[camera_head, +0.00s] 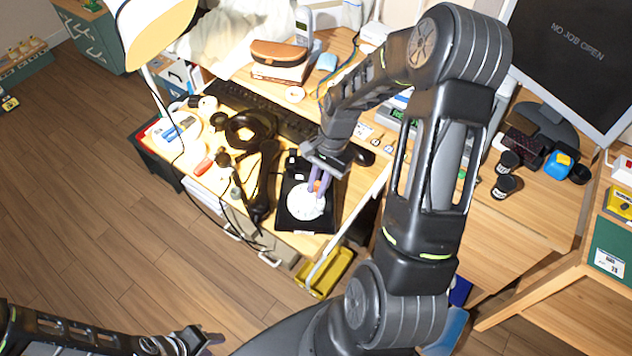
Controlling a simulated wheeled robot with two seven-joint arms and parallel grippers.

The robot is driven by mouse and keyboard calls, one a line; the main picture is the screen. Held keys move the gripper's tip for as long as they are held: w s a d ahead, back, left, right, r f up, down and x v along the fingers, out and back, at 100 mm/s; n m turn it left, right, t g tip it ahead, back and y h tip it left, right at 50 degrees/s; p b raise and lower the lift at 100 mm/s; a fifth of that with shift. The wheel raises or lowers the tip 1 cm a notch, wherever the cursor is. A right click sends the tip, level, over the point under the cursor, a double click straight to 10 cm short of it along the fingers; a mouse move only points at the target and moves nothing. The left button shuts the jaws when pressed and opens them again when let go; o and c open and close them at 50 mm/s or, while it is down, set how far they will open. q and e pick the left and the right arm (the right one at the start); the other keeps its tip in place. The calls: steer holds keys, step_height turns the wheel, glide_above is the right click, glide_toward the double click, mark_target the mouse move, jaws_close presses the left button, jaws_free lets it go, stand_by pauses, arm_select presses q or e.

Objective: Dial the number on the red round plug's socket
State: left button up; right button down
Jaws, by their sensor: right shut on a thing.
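A black dial phone (325,215) with a white round dial (304,201) sits near the front right corner of the desk. My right gripper (319,186) points down over the dial with its pale purple fingers close together. It is shut on a small orange-red thing between the fingertips; what this is I cannot tell, and the fingers hide part of the dial. My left gripper (208,341) is low at the bottom left, over the floor, far from the phone; its jaw opening does not show clearly. I cannot make out a red round plug, its socket or a number.
Left of the phone lie a black handset-like object (262,185), black headphones (250,128) and a small red object (203,166). A keyboard (262,108) lies behind. A lamp (155,30) overhangs the desk's left side. A yellow bin (328,272) stands below the front edge.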

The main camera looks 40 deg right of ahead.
steer(key=shift+s, duration=0.15)
steer(key=shift+s+a+f, duration=0.15)
steer(key=shift+s+f, duration=0.1)
steer(key=shift+s, duration=0.25)
steer(key=shift+s+a+f, duration=0.1)
stand_by(0.4)
steer(key=shift+s+a+f, duration=0.2)
steer(key=shift+s+a, duration=0.1)
steer(key=shift+s, duration=0.05)
steer(key=shift+s+a+f+b, duration=0.1)
steer(key=shift+a+b, duration=0.15)
steer(key=shift+b, duration=0.05)
steer(key=shift+s+a+r+p, duration=0.1)
steer(key=shift+s+r+p, duration=0.05)
steer(key=shift+r+p, duration=0.3)
steer(key=shift+s+a+r+p, duration=0.1)
steer(key=shift+r+p, duration=0.2)
steer(key=shift+r, duration=0.15)
